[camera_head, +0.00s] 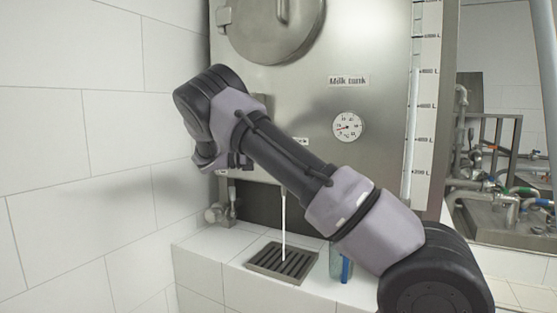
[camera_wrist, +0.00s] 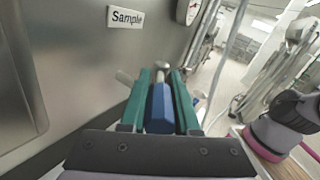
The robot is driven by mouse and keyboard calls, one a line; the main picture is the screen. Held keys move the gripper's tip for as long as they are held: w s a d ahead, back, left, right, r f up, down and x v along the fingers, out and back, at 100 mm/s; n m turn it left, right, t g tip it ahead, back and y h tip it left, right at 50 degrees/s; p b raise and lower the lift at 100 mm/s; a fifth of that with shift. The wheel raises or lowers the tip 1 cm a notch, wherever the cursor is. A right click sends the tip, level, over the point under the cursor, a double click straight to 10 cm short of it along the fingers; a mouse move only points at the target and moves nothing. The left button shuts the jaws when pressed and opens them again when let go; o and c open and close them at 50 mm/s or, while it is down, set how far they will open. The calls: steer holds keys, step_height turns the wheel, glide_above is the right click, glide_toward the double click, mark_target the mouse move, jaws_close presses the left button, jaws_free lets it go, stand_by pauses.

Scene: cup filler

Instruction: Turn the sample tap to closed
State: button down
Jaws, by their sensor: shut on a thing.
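The sample tap shows in the wrist view below the "Sample" label (camera_wrist: 125,17), with a blue handle (camera_wrist: 160,108) and a metal stem at its far end. My gripper (camera_wrist: 160,76) has its green fingers on either side of the blue handle and is shut on it. In the head view my arm hides the tap and the gripper's fingers. A thin white stream (camera_head: 284,225) runs down from behind my arm to the dark drain grate (camera_head: 268,269).
The steel milk tank (camera_head: 385,95) with its round gauge (camera_head: 348,126) stands behind my arm. A tiled wall (camera_head: 85,150) is at left. A clear vessel and a blue item (camera_head: 346,269) stand on the tiled ledge right of the grate, partly hidden by my arm.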

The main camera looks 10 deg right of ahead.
stand_by(0.3)
steer(key=c, duration=0.7)
jaws_free()
steer(key=shift+o, duration=0.2)
steer(key=v, duration=1)
steer(key=shift+a, duration=0.4)
